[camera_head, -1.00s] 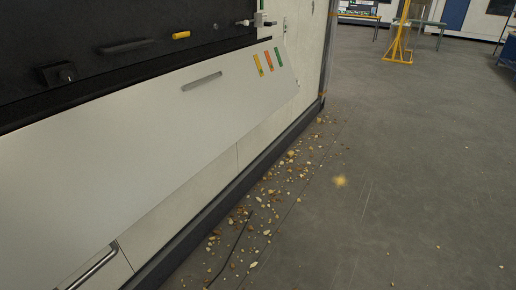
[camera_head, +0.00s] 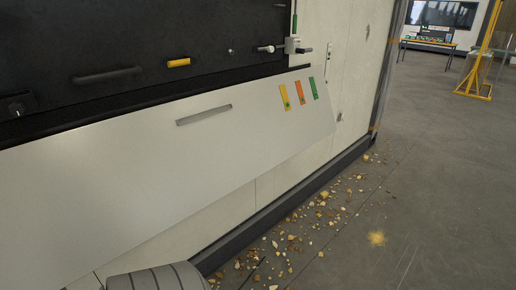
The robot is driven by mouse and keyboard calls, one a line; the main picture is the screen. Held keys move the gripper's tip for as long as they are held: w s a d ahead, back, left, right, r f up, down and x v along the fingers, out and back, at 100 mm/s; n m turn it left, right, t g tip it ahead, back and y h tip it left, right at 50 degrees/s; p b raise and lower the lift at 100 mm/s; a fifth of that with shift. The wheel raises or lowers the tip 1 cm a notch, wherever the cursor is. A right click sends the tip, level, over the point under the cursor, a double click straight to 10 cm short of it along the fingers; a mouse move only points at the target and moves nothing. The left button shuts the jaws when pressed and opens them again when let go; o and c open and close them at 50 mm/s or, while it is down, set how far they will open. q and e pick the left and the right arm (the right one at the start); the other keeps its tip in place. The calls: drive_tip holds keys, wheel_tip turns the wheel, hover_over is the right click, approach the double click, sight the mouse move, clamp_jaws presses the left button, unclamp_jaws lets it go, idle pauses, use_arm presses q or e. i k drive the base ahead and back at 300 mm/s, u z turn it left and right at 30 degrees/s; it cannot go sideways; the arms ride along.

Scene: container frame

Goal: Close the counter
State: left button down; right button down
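The counter (camera_head: 150,165) is a long white panel hinged along the wall on the left side of the head view. It slopes outward and down from the dark wall section, so it stands open. A grey bar handle (camera_head: 204,115) is on its face. Yellow, orange and green labels (camera_head: 300,96) are near its far end. Neither of my grippers shows in the view. A grey ribbed rounded part, which may be my own arm, covers the lower left edge below the counter.
The dark wall panel (camera_head: 130,45) above the counter has a black handle (camera_head: 108,75), a yellow grip (camera_head: 179,62) and a latch (camera_head: 292,46). Crumb-like debris (camera_head: 290,240) lies along the wall base. The grey floor (camera_head: 440,190) at right is open. A yellow stand (camera_head: 482,65) is far back.

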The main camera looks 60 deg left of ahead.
sight(73, 202)
drive_tip(key=u, duration=0.2)
drive_tip(key=i, duration=0.95)
drive_tip(key=u, duration=1.35)
drive_tip(key=i, duration=0.65)
drive_tip(key=u, duration=0.65)
